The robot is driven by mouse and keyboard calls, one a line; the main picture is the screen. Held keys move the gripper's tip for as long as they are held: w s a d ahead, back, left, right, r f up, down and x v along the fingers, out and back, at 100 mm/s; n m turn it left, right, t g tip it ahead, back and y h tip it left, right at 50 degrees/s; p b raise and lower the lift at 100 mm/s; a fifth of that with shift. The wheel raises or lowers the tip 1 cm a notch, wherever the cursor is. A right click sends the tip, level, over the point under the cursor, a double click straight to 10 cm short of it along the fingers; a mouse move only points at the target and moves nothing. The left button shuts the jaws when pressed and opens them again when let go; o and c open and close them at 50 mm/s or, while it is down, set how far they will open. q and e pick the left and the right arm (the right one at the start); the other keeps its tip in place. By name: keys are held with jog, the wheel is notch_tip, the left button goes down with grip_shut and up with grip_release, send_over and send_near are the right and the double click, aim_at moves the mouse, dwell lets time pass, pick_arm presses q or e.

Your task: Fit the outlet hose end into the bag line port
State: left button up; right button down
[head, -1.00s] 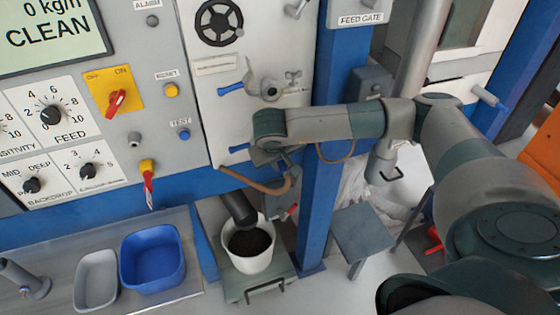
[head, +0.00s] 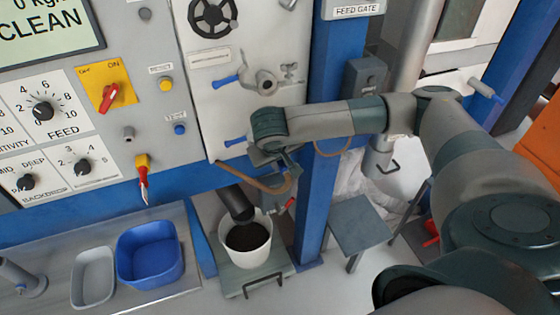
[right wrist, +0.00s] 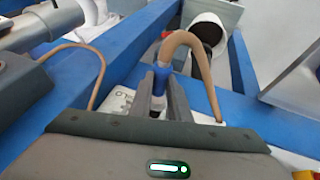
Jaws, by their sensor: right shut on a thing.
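My right gripper (head: 276,170) is low in front of the white machine panel, beside the blue post. In the right wrist view its two grey fingers (right wrist: 164,100) are closed on the blue-collared end of the outlet hose (right wrist: 190,42). The tan hose arches up from the fingers and bends back down to the right. In the head view the hose (head: 250,184) curves below the gripper, which partly hides its end. I cannot clearly identify the bag line port, or tell whether the hose end touches it. My left gripper is out of view.
A white bucket (head: 264,254) of dark material stands below the gripper under a black spout (head: 237,204). The blue post (head: 322,200) is close on the right, with a grey stool (head: 360,226) beyond. Blue-handled fittings (head: 262,82) stick out from the panel above.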

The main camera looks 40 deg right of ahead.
aim_at(285, 172)
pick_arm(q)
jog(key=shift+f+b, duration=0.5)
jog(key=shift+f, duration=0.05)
pick_arm(e)
jog(key=shift+s+a, duration=0.25)
jog(key=shift+s, duration=0.75)
jog(key=shift+s+a, duration=0.2)
jog(key=shift+s, duration=0.75)
